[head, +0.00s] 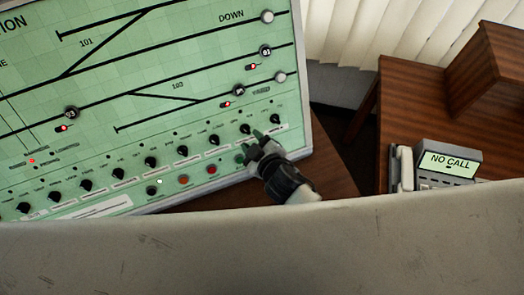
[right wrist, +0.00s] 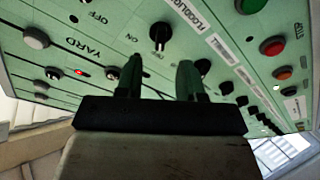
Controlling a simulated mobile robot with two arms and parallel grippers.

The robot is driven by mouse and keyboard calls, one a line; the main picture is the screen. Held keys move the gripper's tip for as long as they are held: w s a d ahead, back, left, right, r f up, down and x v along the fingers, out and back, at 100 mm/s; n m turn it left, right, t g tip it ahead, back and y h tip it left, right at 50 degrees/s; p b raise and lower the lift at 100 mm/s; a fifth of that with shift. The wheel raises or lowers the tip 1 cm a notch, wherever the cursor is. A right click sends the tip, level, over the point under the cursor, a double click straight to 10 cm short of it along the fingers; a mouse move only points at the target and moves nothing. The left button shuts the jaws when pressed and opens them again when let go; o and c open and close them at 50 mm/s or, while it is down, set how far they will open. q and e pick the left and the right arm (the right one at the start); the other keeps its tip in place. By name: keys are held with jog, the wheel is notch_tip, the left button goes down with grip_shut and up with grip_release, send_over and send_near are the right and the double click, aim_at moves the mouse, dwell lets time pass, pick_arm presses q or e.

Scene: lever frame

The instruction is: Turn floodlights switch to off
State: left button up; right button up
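The floodlights switch (right wrist: 160,37) is a black round knob with a white pointer line, on a green control panel. In the right wrist view "FLOODLIGHT" lettering shows beside it, with "ON" to its left and "OFF" further up left. In the head view it appears to be the knob (head: 276,118) at the right end of the lower row. My right gripper (head: 261,142) is just below that end of the row. In the right wrist view its two fingers (right wrist: 158,75) are apart with nothing between them, below the knob. My left gripper is not in view.
The green panel (head: 190,75) holds a track diagram, several more knobs and coloured buttons (head: 211,169) along its lower edge. A desk phone (head: 447,165) reading "NO CALL" stands on a wooden desk (head: 430,110) at the right. A pale surface (head: 260,245) fills the bottom.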

jog(key=v, duration=0.6)
jog(key=shift+b, duration=0.45)
jog(key=shift+s+d, duration=0.1)
jog(key=shift+s, duration=0.05)
